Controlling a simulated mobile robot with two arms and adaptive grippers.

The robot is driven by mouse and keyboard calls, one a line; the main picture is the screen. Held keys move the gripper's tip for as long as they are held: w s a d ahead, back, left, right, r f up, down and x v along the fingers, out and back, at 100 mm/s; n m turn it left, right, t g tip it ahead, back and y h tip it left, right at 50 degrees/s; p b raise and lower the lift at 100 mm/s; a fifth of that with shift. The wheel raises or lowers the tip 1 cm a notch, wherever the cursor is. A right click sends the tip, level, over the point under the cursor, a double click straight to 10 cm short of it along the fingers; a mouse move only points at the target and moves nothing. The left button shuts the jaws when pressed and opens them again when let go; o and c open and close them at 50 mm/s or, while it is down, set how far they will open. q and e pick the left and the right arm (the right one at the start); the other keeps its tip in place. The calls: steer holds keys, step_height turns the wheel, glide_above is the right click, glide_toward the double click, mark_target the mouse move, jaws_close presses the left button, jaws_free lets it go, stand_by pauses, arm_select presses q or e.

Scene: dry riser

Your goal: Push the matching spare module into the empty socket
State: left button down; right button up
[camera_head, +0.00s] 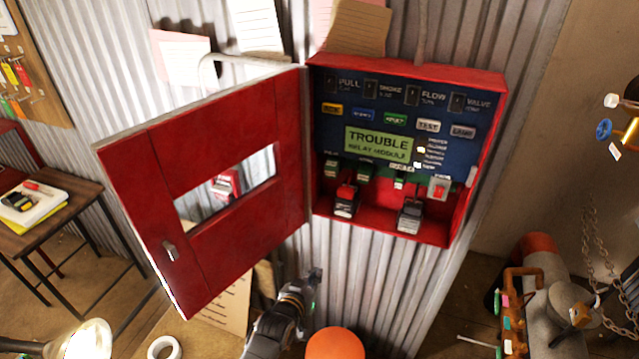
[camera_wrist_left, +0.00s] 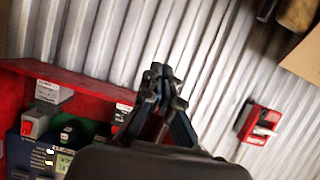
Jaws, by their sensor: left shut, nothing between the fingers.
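The open red cabinet (camera_head: 487,75) hangs on the corrugated wall. Its blue panel (camera_head: 325,130) has a lit green "TROUBLE RELAY MODULE" display (camera_head: 378,144). Small green parts line the panel's lower edge, including one at the middle (camera_head: 399,183); I cannot tell which place is the empty socket. A red-topped module (camera_head: 346,198) and a grey-topped module (camera_head: 411,215) stand on the cabinet floor, apart. My left gripper (camera_head: 316,277) is below the cabinet, shut and empty, touching neither module. Its closed fingers also show in the left wrist view (camera_wrist_left: 165,78). My right gripper is out of view.
The red door (camera_head: 215,245) with a window stands open to the left. An orange rounded object (camera_head: 335,343) lies below my left gripper. A side table (camera_head: 55,225) is at left; pipes and chains are at right. A small red wall box (camera_wrist_left: 260,123) shows in the wrist view.

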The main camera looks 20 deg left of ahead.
mark_target(330, 168)
arm_select(q)
steer(key=w+a+r+n+t+p, duration=0.1)
steer(key=w+r+t+p, duration=0.1)
steer(key=r, duration=1)
steer(key=w+r+t+p, duration=0.1)
steer(key=w+r+t, duration=0.15)
steer(key=r, duration=0.95)
steer(key=w, duration=0.1)
steer(key=w+b, duration=0.1)
steer(key=w, duration=0.1)
steer(key=w+b, duration=0.1)
steer(key=w, duration=0.1)
steer(key=shift+r, duration=0.25)
steer(key=shift+w+b, duration=0.45)
steer(key=shift+w, duration=0.15)
steer(key=shift+w+r, duration=0.15)
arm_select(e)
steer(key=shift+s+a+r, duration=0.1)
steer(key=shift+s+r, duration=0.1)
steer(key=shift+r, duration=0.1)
arm_select(q)
steer(key=shift+w+d, duration=0.1)
steer(key=shift+w, duration=0.6)
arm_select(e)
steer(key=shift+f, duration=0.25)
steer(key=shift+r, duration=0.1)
